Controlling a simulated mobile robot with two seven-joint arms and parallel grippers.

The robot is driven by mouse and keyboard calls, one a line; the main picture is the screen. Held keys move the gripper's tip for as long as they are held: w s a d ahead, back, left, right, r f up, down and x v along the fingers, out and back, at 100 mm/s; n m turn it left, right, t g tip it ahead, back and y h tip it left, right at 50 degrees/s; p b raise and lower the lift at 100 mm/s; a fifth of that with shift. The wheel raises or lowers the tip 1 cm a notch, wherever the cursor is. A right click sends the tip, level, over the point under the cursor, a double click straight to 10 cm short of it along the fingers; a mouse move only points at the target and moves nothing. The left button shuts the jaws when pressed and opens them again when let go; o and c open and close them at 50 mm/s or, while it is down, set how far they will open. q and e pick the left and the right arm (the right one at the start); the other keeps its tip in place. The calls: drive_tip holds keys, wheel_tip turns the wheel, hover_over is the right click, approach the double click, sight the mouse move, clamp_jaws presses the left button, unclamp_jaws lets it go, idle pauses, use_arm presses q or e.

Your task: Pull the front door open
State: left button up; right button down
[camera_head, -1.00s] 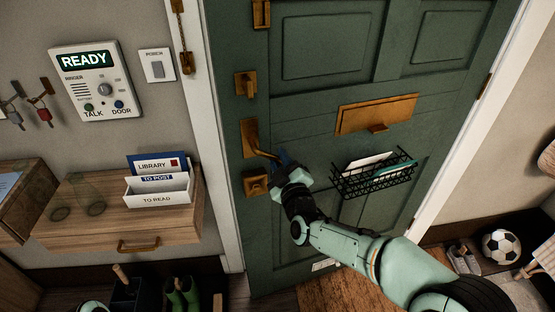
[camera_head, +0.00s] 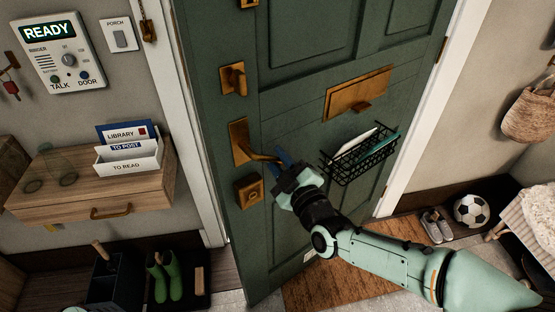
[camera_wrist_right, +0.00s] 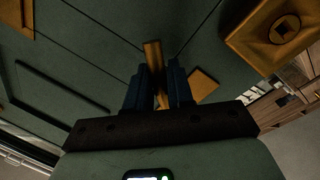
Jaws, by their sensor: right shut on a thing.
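The green front door (camera_head: 300,95) fills the middle of the head view. Its left edge stands slightly out from the white frame (camera_head: 188,140), so it looks a little ajar. The brass lever handle (camera_head: 240,140) is on the door's left side. My right gripper (camera_head: 281,160) is shut on the lever's free end. In the wrist view the brass bar of the lever (camera_wrist_right: 152,55) runs between the two dark blue fingers of the right gripper (camera_wrist_right: 159,88). My left gripper is not in view.
A brass lock (camera_head: 249,192) sits below the handle and a wire letter basket (camera_head: 360,160) to its right. A wooden drawer shelf (camera_head: 150,193) and green boots (camera_head: 165,280) stand left of the doorway. Shoes and a football (camera_head: 471,210) lie on the right. A brown mat (camera_head: 330,285) lies before the door.

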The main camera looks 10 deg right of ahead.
drive_tip(key=shift+s+d, duration=0.3)
drive_tip(key=shift+s, duration=0.2)
drive_tip(key=shift+w, duration=0.1)
drive_tip(key=c, duration=1.1)
unclamp_jaws()
drive_tip(key=shift+a+f, duration=0.1)
drive_tip(key=shift+c, duration=0.2)
drive_tip(key=v, duration=1.3)
drive_tip(key=shift+s+p, duration=0.25)
drive_tip(key=shift+p, duration=0.05)
